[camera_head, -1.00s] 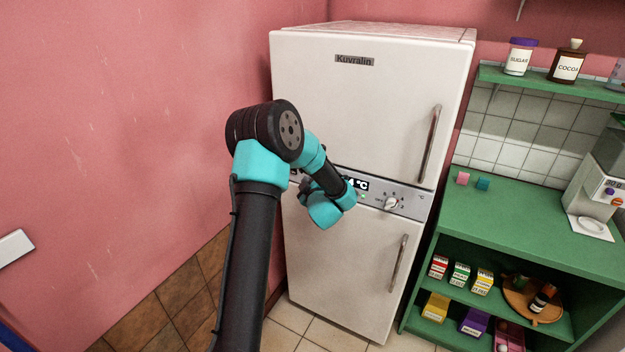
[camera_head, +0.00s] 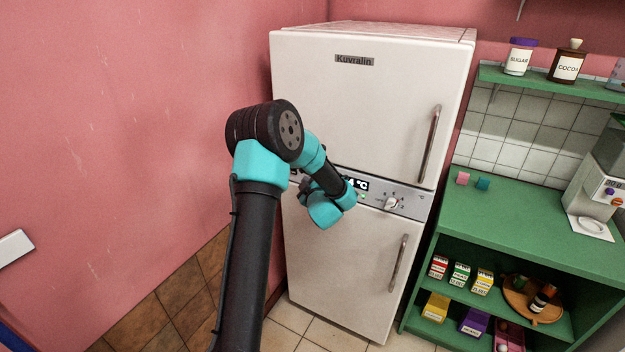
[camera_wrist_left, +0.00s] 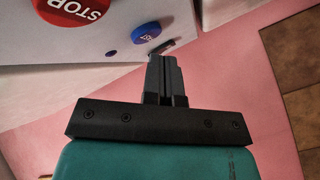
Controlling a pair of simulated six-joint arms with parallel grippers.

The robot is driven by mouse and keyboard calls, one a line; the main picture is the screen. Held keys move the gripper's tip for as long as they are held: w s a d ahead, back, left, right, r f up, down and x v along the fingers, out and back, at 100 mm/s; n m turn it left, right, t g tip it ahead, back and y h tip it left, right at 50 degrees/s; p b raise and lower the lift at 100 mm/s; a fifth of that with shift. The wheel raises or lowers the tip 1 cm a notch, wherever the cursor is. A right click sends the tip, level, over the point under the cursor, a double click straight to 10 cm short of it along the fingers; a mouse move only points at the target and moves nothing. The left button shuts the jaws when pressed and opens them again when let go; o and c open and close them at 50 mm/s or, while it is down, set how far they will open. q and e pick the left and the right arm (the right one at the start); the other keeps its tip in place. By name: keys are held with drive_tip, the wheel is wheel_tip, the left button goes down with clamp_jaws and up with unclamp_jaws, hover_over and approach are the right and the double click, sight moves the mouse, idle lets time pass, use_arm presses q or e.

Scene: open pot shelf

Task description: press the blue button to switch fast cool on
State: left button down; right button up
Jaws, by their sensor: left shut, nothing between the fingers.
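The blue button (camera_wrist_left: 146,32), round with small white lettering, sits on the fridge's pale control panel in the left wrist view. My left gripper (camera_wrist_left: 165,62) is shut and empty, its fingertips close to the panel and just below and right of the button in that picture. I cannot tell whether they touch anything. A small dark blue spot (camera_wrist_left: 111,53) is left of the fingers. In the head view my left arm covers the button and the fingertips. The fridge (camera_head: 350,100) is white, with a display (camera_head: 359,185) ending in "4 °C". My right gripper is out of view.
A red STOP button (camera_wrist_left: 72,10) is on the same panel, left of the blue one. A dial (camera_head: 391,203) is right of the display. A pink wall (camera_head: 120,120) stands close on the left. A green shelf unit (camera_head: 540,225) with several goods stands on the right.

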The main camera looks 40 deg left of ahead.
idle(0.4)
use_arm(q)
drive_tip(key=shift+w+a, duration=0.15)
drive_tip(key=shift+w, duration=0.3)
idle(0.5)
drive_tip(key=shift+s, duration=0.45)
drive_tip(key=s+d, duration=0.2)
drive_tip(key=s, duration=0.3)
drive_tip(key=shift+s, duration=0.4)
idle(0.4)
idle(0.3)
